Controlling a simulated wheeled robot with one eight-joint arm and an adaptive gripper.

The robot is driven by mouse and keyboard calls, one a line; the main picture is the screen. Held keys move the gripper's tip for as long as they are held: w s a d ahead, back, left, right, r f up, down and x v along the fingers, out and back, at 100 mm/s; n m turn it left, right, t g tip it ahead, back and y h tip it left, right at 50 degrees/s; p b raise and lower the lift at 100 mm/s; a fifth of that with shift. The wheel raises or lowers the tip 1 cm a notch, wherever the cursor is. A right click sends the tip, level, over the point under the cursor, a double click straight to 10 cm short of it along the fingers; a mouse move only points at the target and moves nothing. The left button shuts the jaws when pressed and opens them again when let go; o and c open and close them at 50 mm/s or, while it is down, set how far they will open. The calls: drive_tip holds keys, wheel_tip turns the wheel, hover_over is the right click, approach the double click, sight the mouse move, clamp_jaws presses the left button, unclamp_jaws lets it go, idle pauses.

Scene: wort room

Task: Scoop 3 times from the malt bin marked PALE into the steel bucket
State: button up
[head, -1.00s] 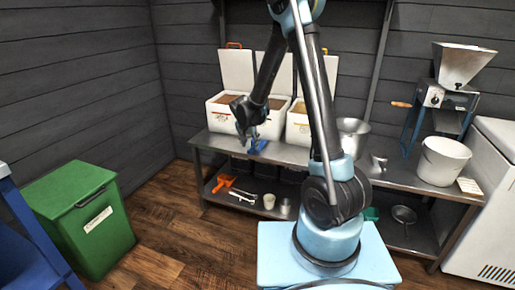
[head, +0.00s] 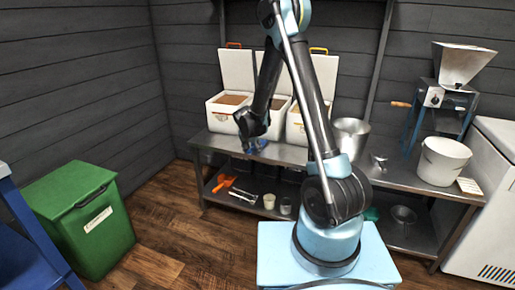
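White malt bins stand at the back of the steel bench, lids raised: a left bin (head: 229,112) with brownish malt, a middle one mostly behind my arm, and a right one (head: 296,130). Their labels are too small to read, so I cannot tell which is PALE. The steel bucket (head: 350,138) stands right of the bins, empty as far as I see. My gripper (head: 250,145) points down at the bench front, before the bins. A small blue thing, perhaps a scoop (head: 260,144), is at its fingers, partly hidden. I cannot tell whether the fingers grip it.
The bench (head: 214,142) has a lower shelf with an orange scoop (head: 224,183), a white cup (head: 269,201) and other items. A white bucket (head: 442,161) and a grain mill (head: 447,95) are at right. A green bin (head: 80,215) stands on the floor at left.

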clamp_jaws()
drive_tip(key=shift+r, duration=3.05)
drive_tip(key=shift+d, duration=0.1)
